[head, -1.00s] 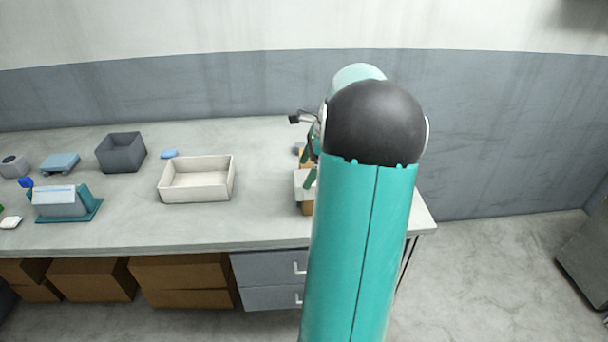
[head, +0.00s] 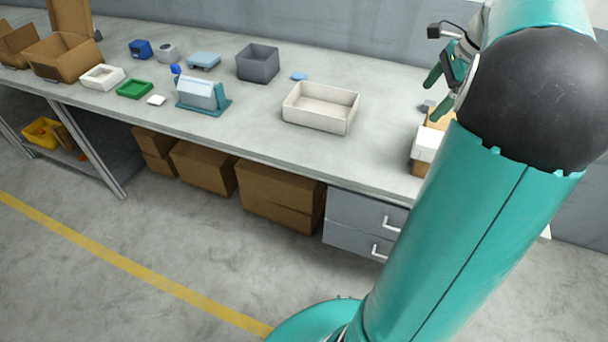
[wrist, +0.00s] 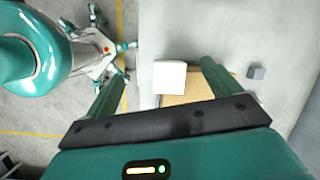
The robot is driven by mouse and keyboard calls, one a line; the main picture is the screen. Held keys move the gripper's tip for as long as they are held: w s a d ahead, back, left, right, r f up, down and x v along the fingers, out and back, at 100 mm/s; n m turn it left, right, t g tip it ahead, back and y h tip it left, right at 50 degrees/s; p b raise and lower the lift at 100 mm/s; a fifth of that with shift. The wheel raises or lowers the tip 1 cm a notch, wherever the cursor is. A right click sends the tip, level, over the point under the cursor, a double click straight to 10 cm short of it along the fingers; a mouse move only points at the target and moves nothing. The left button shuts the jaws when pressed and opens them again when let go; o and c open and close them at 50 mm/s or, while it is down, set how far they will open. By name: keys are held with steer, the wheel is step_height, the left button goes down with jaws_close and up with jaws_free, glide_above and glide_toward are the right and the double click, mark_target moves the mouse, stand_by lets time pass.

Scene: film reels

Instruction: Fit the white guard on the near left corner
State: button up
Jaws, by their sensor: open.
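The white guard (head: 428,143) sits at the near left corner of a brown cardboard box (head: 420,169), with cardboard showing below and behind it. In the wrist view the white guard (wrist: 169,77) is a pale square over one corner of the box (wrist: 200,87). My gripper (head: 437,93) is open and empty, above and apart from the guard. In the wrist view its two fingers (wrist: 163,71) stand wide on either side of the guard. My arm hides the right part of the box, and I cannot tell how snugly the guard sits.
A small grey block (wrist: 257,72) lies beside the box. A cream tray (head: 320,124) stands left on the bench, with a grey bin (head: 257,63) and a blue piece (head: 299,76) behind it. Bare bench (head: 385,110) lies between tray and box.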

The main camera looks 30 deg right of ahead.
steer(key=w+a+r+n+h, duration=0.2)
steer(key=a+n, duration=0.8)
steer(key=a, duration=1.1)
steer(key=s+a+f+n+t, duration=0.1)
steer(key=s+a+f+n, duration=0.1)
steer(key=s+a+n, duration=0.2)
steer(key=s+a+f+n+t, duration=0.1)
steer(key=s+a+n, duration=0.4)
steer(key=a+n, duration=0.5)
steer(key=shift+a+f+n+t, duration=0.3)
steer(key=shift+a+f, duration=0.45)
steer(key=shift+a, duration=0.85)
steer(key=shift+s, duration=0.15)
steer(key=shift+c, duration=0.2)
